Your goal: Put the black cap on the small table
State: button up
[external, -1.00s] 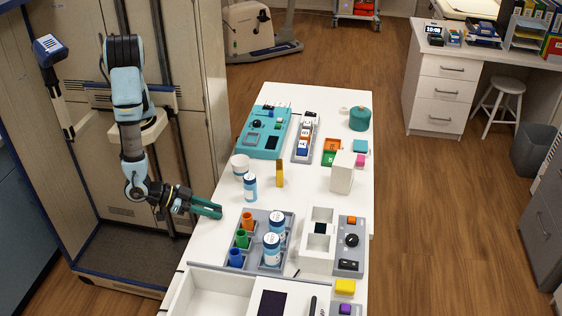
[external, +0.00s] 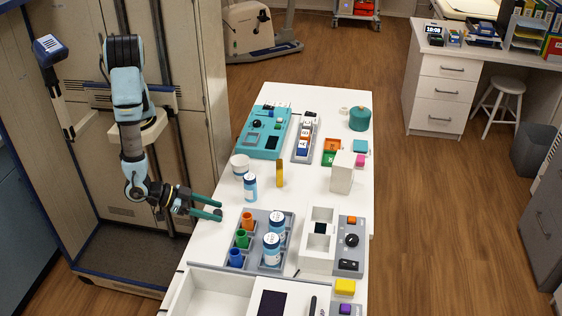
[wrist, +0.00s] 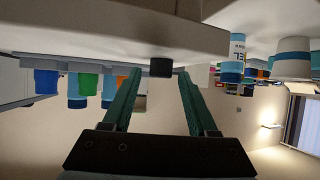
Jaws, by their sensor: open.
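My gripper (external: 220,211) is open at the left edge of the long white table (external: 310,190), low over its top. In the wrist view, which is upside down, the two green fingers of my gripper (wrist: 159,72) spread apart. A small black cap (wrist: 160,67) shows between their tips, at the table's near edge; I cannot tell whether they touch it. In the external view the cap is only a faint dark spot between the fingertips. Which table is meant by the small table is not clear.
A grey rack (external: 262,262) with coloured cups and bottles stands just right of my gripper. A blue-white bottle (external: 250,187) and a white cup (external: 240,165) stand further back. A white open box (external: 215,293) is at the front. A white stool (external: 498,103) stands at far right.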

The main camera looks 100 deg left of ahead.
jog(key=b+v, duration=0.1)
jog(key=v, duration=1.1)
jog(key=w+h, duration=0.1)
jog(key=w, duration=0.2)
jog(key=w+a+g+h, duration=0.1)
jog(key=w+h, duration=0.1)
jog(key=w, duration=0.2)
jog(key=w+r+m+h, duration=0.1)
jog(key=w, duration=0.2)
jog(key=shift+w+a+r, duration=0.1)
jog(key=shift+w+a, duration=0.1)
jog(key=shift+a, duration=0.15)
jog(key=s+a+m+g, duration=0.1)
jog(key=s+a+g, duration=0.3)
jog(key=a, duration=1)
jog(key=s+a+f+m+g, duration=0.1)
jog(key=s+a+g, duration=0.3)
jog(key=a, duration=1)
jog(key=shift+s+a+m+g, duration=0.25)
jog(key=shift+m+g, duration=0.35)
jog(key=shift+m, duration=0.1)
